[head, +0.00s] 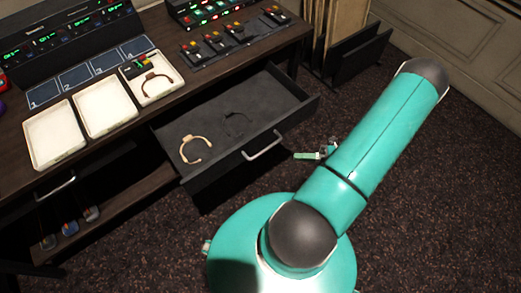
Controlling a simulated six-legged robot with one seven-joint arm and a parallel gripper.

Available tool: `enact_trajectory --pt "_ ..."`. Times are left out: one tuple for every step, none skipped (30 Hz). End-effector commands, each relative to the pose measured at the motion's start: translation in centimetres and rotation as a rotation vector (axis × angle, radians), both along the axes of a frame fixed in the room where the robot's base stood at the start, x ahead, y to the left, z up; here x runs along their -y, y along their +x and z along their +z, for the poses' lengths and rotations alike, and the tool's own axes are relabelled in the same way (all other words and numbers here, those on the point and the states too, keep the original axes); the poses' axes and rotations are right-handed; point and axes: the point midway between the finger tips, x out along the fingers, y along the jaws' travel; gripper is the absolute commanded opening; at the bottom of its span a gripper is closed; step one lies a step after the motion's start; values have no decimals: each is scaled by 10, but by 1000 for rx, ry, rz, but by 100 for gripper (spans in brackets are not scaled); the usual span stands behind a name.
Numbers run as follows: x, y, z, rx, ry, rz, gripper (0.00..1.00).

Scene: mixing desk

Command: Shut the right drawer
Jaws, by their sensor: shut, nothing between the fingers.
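The right drawer (205,182) is pulled well out from under the dark wooden desk. Its front panel faces the lower right and carries a silver bar handle (263,147). My gripper (299,155) is a small teal-tipped shape just right of the handle, partly hidden behind my teal arm. It is shut and empty. It appears apart from the handle, but its exact distance is hard to tell.
On the desk (205,93) are white trays (55,135), one holding a brown headset (156,82), and mixing consoles (228,36). The left drawer handle (55,188) shows below. A dark rack (355,55) stands right of the desk. Carpet (440,200) is clear at right.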

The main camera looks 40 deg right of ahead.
Motion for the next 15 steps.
enact_trajectory --pt "3 -4 -7 -10 31 -29 0" --pt "3 -5 -9 -14 44 -38 0" --pt "4 -6 -10 -17 56 -48 0" --pt "4 -5 -11 -19 61 -52 0" --pt "4 -5 -11 -19 64 -54 0" --pt "2 -3 -11 -19 64 -54 0" --pt "1 -1 -10 -19 63 -53 0" --pt "-1 1 -10 -18 64 -52 0" --pt "-4 5 -10 -17 63 -52 0" --pt "-7 8 -10 -18 62 -51 0" --pt "-10 11 -10 -19 63 -50 0" --pt "-16 16 -10 -17 64 -49 0" --pt "-20 21 -10 -18 63 -49 0" --pt "-24 25 -10 -18 62 -49 0" --pt "-30 31 -10 -18 63 -49 0"
